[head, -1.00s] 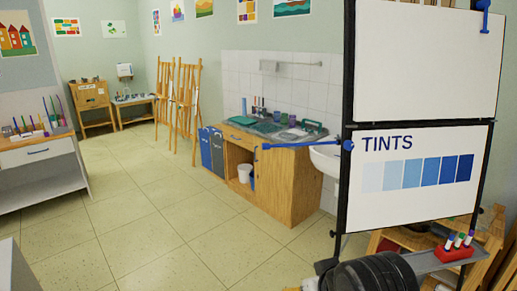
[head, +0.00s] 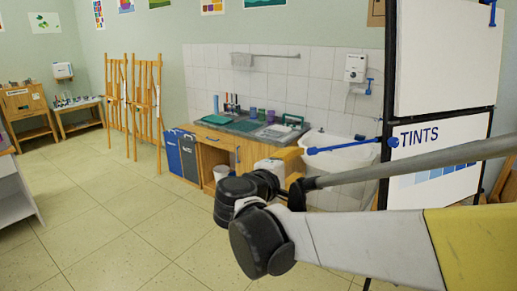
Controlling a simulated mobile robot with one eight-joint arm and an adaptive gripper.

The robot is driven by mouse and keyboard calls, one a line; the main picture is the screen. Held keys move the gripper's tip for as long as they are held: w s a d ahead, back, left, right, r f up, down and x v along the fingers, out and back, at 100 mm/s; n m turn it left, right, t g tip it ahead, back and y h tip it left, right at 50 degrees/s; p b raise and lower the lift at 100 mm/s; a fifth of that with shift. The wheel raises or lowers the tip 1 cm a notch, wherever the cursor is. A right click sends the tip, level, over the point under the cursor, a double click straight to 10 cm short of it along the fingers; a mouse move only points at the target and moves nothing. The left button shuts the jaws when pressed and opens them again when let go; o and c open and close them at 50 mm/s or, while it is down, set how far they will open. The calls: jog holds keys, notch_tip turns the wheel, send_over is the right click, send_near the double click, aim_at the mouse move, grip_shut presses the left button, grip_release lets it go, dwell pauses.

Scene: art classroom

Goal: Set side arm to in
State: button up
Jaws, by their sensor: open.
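The side arm (head: 350,147) is a thin blue rod on the left edge of the black-framed flip-chart stand (head: 385,105). It sticks out to the left, nearly level, from a blue knob on the frame, with a small blue tip at its free end. The board of the stand carries a blank white sheet (head: 445,55) above a TINTS chart (head: 415,137), partly covered by a grey bar. My arm crosses the lower right, in front of the stand. I cannot make out my gripper or its fingers.
A white basin (head: 340,158) and a wooden sink cabinet (head: 215,155) stand against the tiled wall behind the side arm. Blue and dark bins (head: 182,155) and wooden easels (head: 145,95) are farther left. The tiled floor at left is open.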

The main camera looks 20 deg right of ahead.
aim_at(311, 153)
jog(key=b+x, duration=0.1)
jog(key=x, duration=0.2)
jog(key=b+x, duration=0.1)
jog(key=x, duration=0.2)
jog(key=b+x, duration=0.1)
jog(key=x, duration=0.3)
jog(key=shift+w+d+r, duration=0.1)
jog(key=shift+r, duration=0.3)
jog(key=shift+w+d, duration=0.3)
jog(key=shift+d, duration=0.05)
grip_shut()
